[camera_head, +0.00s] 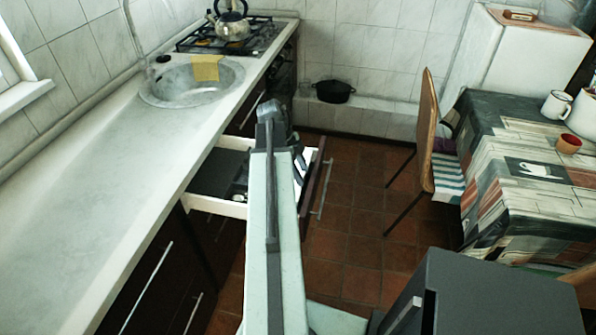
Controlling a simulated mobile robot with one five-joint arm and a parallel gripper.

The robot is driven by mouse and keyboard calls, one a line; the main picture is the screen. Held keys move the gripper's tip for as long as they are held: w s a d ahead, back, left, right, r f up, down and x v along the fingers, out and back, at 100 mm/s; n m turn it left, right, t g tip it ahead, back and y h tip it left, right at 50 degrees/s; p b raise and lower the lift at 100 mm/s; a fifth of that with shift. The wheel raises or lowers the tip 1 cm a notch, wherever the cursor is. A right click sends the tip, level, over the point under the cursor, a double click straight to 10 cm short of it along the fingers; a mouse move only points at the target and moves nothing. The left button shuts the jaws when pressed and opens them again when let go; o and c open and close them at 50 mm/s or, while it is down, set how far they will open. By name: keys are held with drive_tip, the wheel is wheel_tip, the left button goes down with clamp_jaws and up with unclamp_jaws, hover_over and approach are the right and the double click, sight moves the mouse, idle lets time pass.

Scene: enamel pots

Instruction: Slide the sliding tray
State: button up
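A drawer with white walls (213,207) stands pulled out from under the counter, left of the picture's middle. It is the likely sliding tray. A dark flat insert (218,170) lies inside it, with small items at its right end that I cannot make out. The drawer's dark front with a long metal handle (322,188) shows to the right of my arm. My pale arm crosses over the drawer and hides its middle. My gripper (299,165) seems to be at the arm's far end, near the drawer front. Its fingers are mostly hidden, and contact is unclear.
The counter (95,215) runs along the left, with a sink (190,82) and a stove bearing a kettle (232,26). A cloth-covered table (530,180) and a chair (428,135) stand right. A dark cabinet (490,295) is at lower right. Tiled floor (350,225) is free between.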

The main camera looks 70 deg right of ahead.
drive_tip(key=shift+o, duration=0.9)
drive_tip(key=shift+w, duration=0.2)
drive_tip(key=p+v, duration=0.7)
drive_tip(key=shift+r, duration=0.4)
drive_tip(key=shift+w, duration=0.1)
